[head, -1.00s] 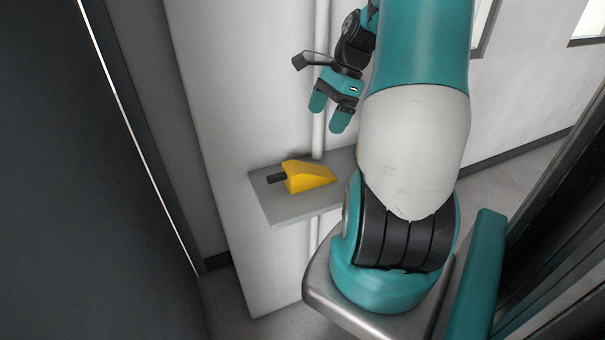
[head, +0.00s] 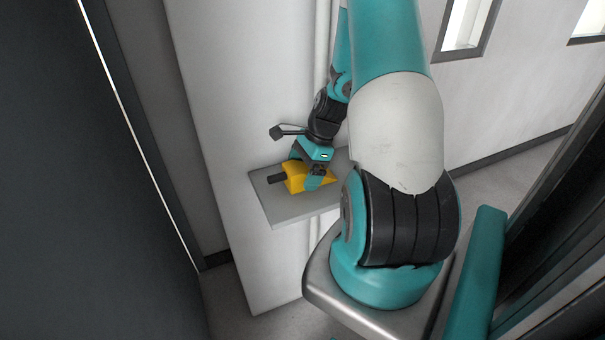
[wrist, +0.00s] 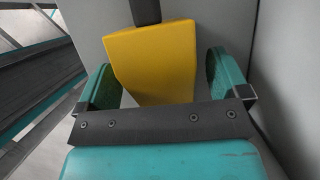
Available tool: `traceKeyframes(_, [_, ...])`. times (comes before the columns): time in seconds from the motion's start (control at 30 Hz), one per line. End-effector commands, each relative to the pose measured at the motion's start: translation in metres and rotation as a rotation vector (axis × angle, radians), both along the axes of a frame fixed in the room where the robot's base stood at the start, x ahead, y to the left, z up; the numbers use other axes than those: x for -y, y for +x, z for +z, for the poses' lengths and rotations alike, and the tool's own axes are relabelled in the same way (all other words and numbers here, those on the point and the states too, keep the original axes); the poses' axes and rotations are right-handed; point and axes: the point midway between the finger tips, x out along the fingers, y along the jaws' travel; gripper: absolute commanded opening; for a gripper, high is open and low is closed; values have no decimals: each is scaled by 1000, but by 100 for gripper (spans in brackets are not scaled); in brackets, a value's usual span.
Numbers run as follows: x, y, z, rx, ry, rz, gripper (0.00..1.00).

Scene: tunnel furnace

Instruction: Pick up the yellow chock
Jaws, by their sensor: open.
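The yellow chock (head: 294,177) lies on a small grey shelf (head: 283,213) against the wall, with its dark handle (head: 276,179) pointing left. My gripper (head: 306,172) is down at the chock, with its teal fingers on either side of it and partly covering it. In the wrist view the chock (wrist: 155,62) lies between the two open fingers of my gripper (wrist: 165,85), with a visible gap on the right and a smaller one on the left. The dark handle (wrist: 146,10) extends away past the fingertips. The chock's near end is hidden behind the gripper's dark plate.
A pale wall panel (head: 215,130) with a vertical pipe (head: 321,50) stands behind the shelf. A dark panel (head: 90,190) fills the left side. The shelf's front left part is bare.

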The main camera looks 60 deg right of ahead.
Motion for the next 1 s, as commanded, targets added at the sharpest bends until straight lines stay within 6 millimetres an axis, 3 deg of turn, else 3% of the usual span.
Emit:
traceKeyframes(0.3, [-2,1,-6,1,0,0,91])
traceKeyframes(0.6, [-2,1,-5,1,-1,1,25])
traceKeyframes(1.0, [-1,2,4,2,-3,0,25])
